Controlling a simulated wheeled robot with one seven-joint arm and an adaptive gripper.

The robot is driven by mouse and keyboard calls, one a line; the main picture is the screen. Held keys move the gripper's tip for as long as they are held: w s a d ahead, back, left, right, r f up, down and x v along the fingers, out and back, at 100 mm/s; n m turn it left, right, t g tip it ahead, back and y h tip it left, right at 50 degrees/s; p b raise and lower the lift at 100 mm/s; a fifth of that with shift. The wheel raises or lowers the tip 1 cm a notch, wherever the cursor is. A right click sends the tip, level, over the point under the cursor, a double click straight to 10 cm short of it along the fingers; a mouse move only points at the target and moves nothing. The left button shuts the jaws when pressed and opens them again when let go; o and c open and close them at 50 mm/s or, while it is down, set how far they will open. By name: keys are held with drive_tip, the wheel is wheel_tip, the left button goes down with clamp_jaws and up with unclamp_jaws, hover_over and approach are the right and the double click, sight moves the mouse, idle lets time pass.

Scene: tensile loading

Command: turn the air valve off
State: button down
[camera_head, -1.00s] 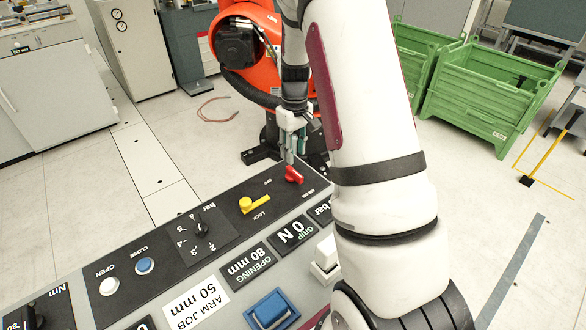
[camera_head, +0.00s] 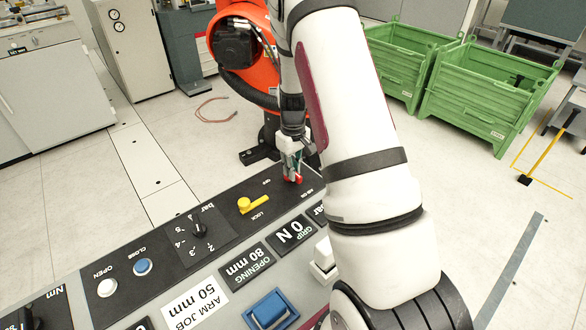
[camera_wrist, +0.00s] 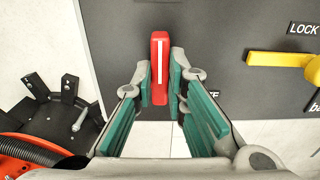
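The air valve's red handle (camera_wrist: 160,60) is a short bar with a white line along its top. It points up and down in the wrist view. In the head view the red handle (camera_head: 298,178) is mostly covered by my gripper (camera_head: 290,160), at the far right end of the black panel. In the wrist view my gripper's teal-padded fingers (camera_wrist: 161,88) stand one on each side of the handle, very close to it. Whether both pads press on it cannot be told.
A yellow lever (camera_head: 254,204) marked LOCK sits left of the red handle on the panel (camera_head: 170,240). An orange robot (camera_head: 238,50) stands behind. Green crates (camera_head: 480,105) are at the right.

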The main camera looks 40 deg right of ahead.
idle(0.4)
drive_tip(key=m, duration=0.4)
drive_tip(key=shift+w+a+m+b, duration=0.1)
drive_tip(key=shift+a+m+b, duration=0.2)
drive_tip(key=shift+m+b, duration=0.1)
drive_tip(key=m, duration=0.4)
drive_tip(key=shift+w+a+m, duration=0.2)
drive_tip(key=shift+a+m, duration=0.05)
drive_tip(key=shift+m, duration=0.05)
drive_tip(key=m, duration=0.4)
drive_tip(key=shift+w+a+b, duration=0.15)
drive_tip(key=shift+w+b, duration=0.05)
drive_tip(key=shift+b, duration=0.1)
drive_tip(key=shift+w+m, duration=0.15)
drive_tip(key=shift+m, duration=1)
drive_tip(key=shift+w+m, duration=0.1)
drive_tip(key=shift+m, duration=1.05)
drive_tip(key=c, duration=1.6)
unclamp_jaws()
